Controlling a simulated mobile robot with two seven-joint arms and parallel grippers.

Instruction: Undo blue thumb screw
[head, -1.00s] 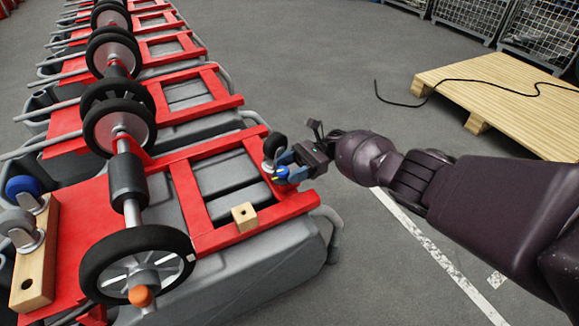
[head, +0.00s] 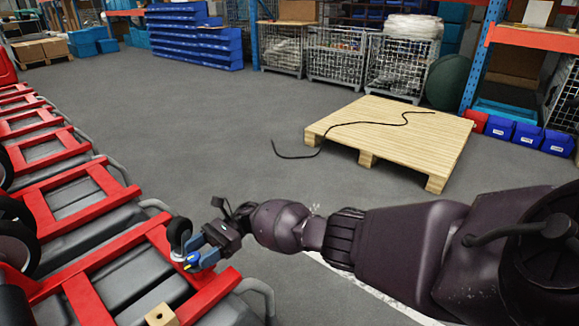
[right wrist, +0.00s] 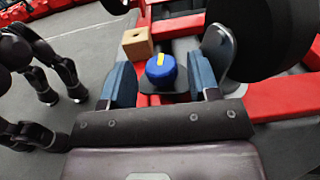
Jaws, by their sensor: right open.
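The blue thumb screw (right wrist: 160,71) has a yellow mark on top. In the right wrist view it sits between the two blue fingers of my right gripper (right wrist: 161,84), with a gap on each side. In the head view the right gripper (head: 199,255) is at the red frame (head: 215,290) beside a small black caster wheel (head: 179,234). The screw (head: 191,261) is partly hidden there by the fingers. My right gripper is open. I do not make out my left gripper.
A small wooden block (head: 161,315) with a hole sits on the red frame near the screw. The large caster wheel (right wrist: 255,35) is close to the right finger. A wooden pallet (head: 390,140) with a black cable lies beyond my arm. Grey floor between is clear.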

